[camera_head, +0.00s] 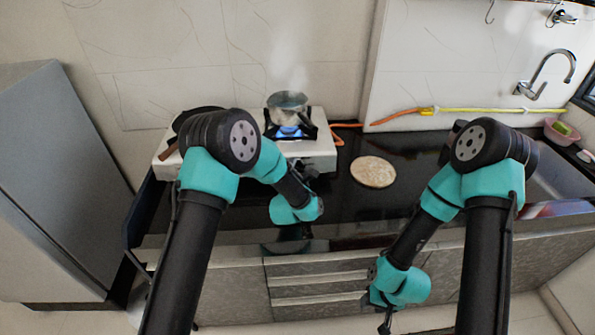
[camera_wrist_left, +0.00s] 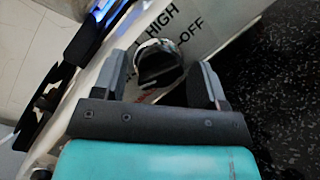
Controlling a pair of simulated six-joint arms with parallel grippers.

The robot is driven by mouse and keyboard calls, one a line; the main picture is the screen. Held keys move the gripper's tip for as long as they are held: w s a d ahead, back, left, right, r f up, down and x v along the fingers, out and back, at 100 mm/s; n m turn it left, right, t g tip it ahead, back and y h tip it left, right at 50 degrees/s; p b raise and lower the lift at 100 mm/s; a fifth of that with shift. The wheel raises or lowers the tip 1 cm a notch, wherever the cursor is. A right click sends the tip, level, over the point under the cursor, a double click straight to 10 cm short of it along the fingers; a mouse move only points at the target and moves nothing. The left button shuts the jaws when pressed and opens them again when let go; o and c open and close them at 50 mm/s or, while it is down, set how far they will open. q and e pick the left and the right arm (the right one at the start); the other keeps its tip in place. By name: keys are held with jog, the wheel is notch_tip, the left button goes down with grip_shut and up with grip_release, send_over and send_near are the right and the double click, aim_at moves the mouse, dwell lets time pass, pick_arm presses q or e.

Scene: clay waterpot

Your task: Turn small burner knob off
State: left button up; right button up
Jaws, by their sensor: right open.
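The burner knob (camera_wrist_left: 158,66) is dark with a pale, shiny rim, on the white stove front, with printed "HIGH" and "OFF" beside it. In the left wrist view my left gripper (camera_wrist_left: 162,78) is open, with one finger on each side of the knob and visible gaps. In the head view my left gripper (camera_head: 306,172) is at the front right of the white stove (camera_head: 318,150) and hides the knob. A blue flame (camera_head: 288,131) burns under a steaming metal pot (camera_head: 287,103). My right gripper (camera_head: 386,325) is open, low in front of the cabinets, small and partly cut off.
A dark pan (camera_head: 190,115) stands on the stove's left side, partly behind my arm. An orange hose (camera_head: 337,137) runs from the stove. A round pale board (camera_head: 372,171) lies on the black counter. A faucet (camera_head: 545,75) and pink bowl (camera_head: 560,133) are at right.

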pick_arm(q)
jog(key=c, duration=0.8)
